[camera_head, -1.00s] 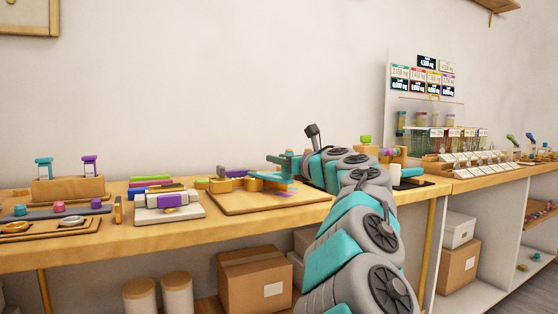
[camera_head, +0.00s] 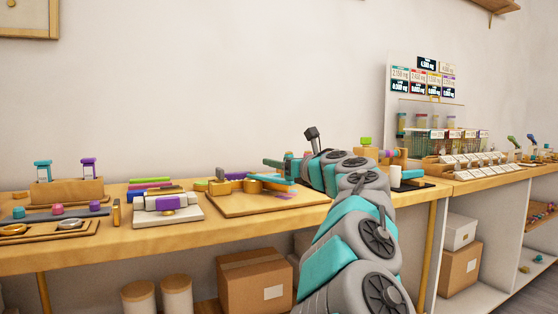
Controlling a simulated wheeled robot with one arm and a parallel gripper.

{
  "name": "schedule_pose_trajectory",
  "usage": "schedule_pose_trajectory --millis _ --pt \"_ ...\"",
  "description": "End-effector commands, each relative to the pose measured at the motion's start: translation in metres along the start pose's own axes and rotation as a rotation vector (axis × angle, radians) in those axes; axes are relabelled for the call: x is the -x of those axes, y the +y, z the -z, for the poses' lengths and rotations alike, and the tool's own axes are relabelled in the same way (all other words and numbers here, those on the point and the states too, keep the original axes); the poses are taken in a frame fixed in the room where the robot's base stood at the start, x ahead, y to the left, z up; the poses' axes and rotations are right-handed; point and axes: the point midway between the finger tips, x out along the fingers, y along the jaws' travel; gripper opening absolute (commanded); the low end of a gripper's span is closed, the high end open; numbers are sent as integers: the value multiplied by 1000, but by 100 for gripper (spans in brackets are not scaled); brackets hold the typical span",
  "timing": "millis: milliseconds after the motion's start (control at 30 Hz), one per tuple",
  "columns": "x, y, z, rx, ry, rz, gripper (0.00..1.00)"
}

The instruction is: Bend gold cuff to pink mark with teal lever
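A teal bar (camera_head: 276,179), which looks like the teal lever, lies above a wooden board (camera_head: 225,207) on the bench. Gold-coloured blocks (camera_head: 251,185) stand beside it on the board. A small purple-pink patch (camera_head: 284,196) shows on the board just in front of the teal bar. My gripper (camera_head: 275,163) is at the teal bar's right end, at the end of my grey and teal arm. Its fingers are too small to tell whether they are open or touching the bar. I cannot make out the gold cuff with certainty.
A white block fixture with a purple part (camera_head: 168,202) stands left of the board. A tray with rings (camera_head: 72,226) and a wooden stand with teal and purple tools (camera_head: 68,190) are further left. A rack with white cards (camera_head: 472,161) is at right.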

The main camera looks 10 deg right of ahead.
Motion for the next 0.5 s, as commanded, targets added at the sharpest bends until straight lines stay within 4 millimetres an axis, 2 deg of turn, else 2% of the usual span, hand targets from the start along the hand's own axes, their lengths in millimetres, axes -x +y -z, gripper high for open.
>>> schedule_pose_trajectory --millis 267,500 --pt "17 2 -2 3 -2 4 67" --pt "52 2 -3 4 -3 7 67"
